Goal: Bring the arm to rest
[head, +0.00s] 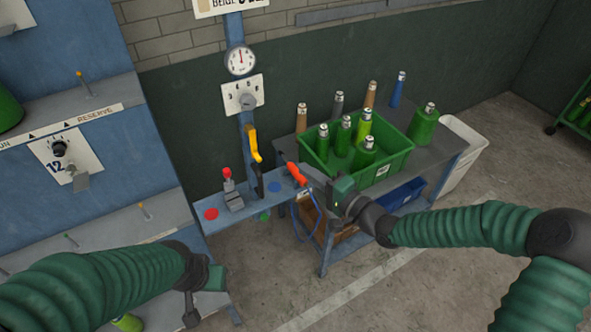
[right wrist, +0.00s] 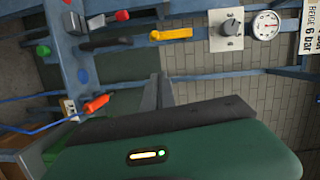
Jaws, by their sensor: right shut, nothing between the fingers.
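My right arm reaches in from the right in the head view. Its gripper (head: 308,174) is shut and empty, just right of the orange-handled tool (head: 297,174) at the small blue shelf. In the right wrist view the shut grey fingers (right wrist: 159,92) point toward the wall, and the orange handle (right wrist: 96,103) shows to their left, apart from them. My left arm comes in at the lower left of the head view. Its gripper (head: 200,293) is low in front of the blue cabinet, and its fingers are too unclear to judge.
The blue shelf (head: 240,205) carries a red-knobbed lever (head: 228,178). A yellow handle (head: 253,142), a dial plate (head: 243,95) and a gauge (head: 240,60) sit above. A green crate (head: 390,172) of bottles stands on the bench behind my right gripper. Floor in front is clear.

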